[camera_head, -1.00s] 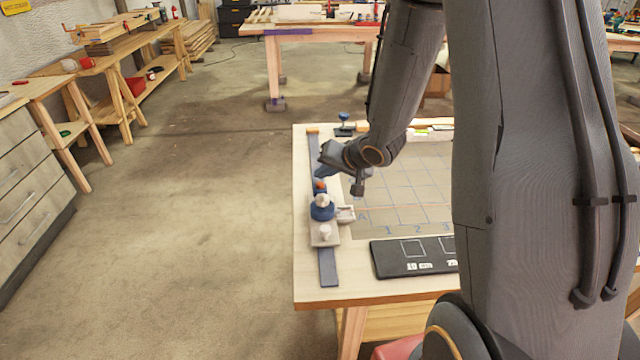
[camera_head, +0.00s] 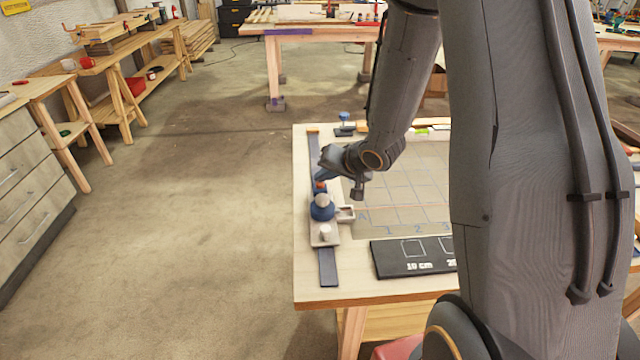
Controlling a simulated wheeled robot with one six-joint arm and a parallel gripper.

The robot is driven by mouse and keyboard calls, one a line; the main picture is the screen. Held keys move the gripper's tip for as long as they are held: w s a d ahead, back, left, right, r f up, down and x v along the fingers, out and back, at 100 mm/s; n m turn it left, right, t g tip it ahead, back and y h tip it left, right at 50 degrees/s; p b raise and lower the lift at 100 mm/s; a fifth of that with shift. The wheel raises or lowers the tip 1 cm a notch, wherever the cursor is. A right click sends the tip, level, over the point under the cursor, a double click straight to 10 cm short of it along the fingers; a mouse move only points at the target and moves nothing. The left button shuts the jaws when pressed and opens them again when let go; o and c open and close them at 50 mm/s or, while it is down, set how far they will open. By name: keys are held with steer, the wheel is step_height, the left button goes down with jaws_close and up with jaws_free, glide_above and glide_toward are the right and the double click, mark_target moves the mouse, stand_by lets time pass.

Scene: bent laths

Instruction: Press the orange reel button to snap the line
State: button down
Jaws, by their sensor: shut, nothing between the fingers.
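The reel (camera_head: 322,208) is a blue body with a pale round top, on a pale base plate (camera_head: 325,234) over a dark blue strip (camera_head: 328,268) along the table's left side. The orange button (camera_head: 320,185) shows as a small patch at the reel's far side, just under my gripper. My gripper (camera_head: 321,179) is shut and empty, pointing down and left, with its tip at or just above the button. I cannot tell whether it touches. My wrist hides part of the strip behind.
A board with a numbered grid (camera_head: 400,190) lies right of the reel. A black panel with white squares (camera_head: 412,258) lies at the front. The floor left of the table (camera_head: 300,293) is clear.

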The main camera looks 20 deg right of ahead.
steer(key=shift+f, duration=0.5)
stand_by(0.3)
steer(key=shift+r, duration=0.15)
steer(key=shift+r+p, duration=0.9)
steer(key=shift+p, duration=0.2)
step_height(320, 180, up, 5)
steer(key=p, duration=0.5)
steer(key=shift+p, duration=0.35)
stand_by(0.4)
